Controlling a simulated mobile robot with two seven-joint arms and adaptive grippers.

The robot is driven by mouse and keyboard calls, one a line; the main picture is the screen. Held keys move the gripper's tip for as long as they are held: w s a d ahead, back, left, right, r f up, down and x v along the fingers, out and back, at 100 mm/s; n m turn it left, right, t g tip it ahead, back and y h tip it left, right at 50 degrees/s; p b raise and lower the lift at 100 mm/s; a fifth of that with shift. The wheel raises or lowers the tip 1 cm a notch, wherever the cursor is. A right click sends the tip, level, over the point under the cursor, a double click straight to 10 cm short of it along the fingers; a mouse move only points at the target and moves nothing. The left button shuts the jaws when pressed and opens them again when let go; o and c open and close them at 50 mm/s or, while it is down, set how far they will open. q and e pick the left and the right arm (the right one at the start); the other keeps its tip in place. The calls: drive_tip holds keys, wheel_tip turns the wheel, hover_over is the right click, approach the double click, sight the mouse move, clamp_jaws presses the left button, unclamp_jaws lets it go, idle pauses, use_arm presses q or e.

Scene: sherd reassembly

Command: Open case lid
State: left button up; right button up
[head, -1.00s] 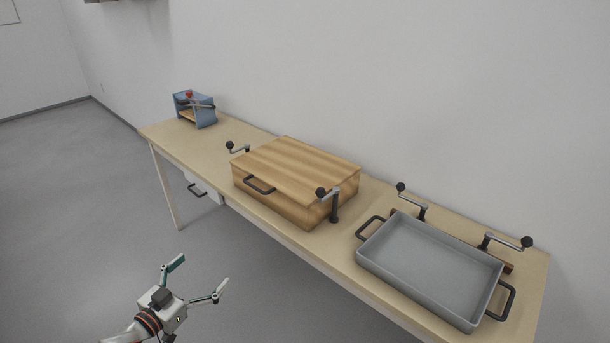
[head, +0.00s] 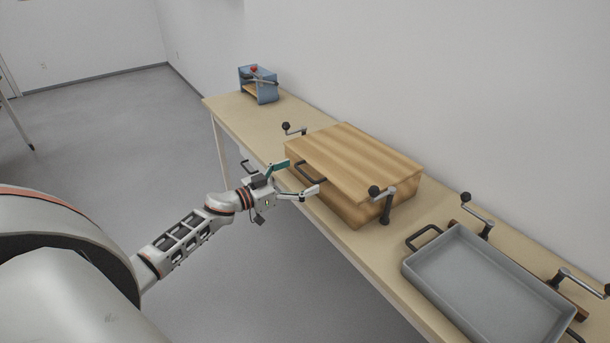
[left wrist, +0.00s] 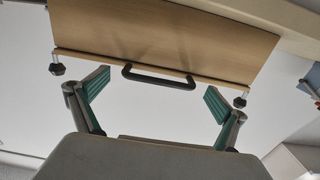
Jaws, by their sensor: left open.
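The wooden case (head: 345,205) stands on the long table with its lid (head: 360,158) shut. A black bar handle (head: 309,172) sits on the lid's front edge. My left gripper (head: 303,177) is open in front of the case, with its fingers spread toward the handle. In the left wrist view the lid (left wrist: 165,40) fills the top, and the handle (left wrist: 160,78) lies between the spread fingertips (left wrist: 157,82). The fingers are not closed on it; the remaining gap is hard to judge. My right gripper is not in view.
Crank clamps with black knobs stand at the case's left (head: 295,130) and right (head: 385,205). A grey tray (head: 485,285) lies farther right on the table (head: 245,118). A blue device (head: 259,86) stands at the far left end. Open floor lies before the table.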

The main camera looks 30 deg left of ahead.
use_arm(q)
drive_tip(key=shift+x, duration=0.75)
drive_tip(key=c, duration=1.6)
drive_tip(key=shift+a+r, duration=0.1)
drive_tip(key=shift+r, duration=0.05)
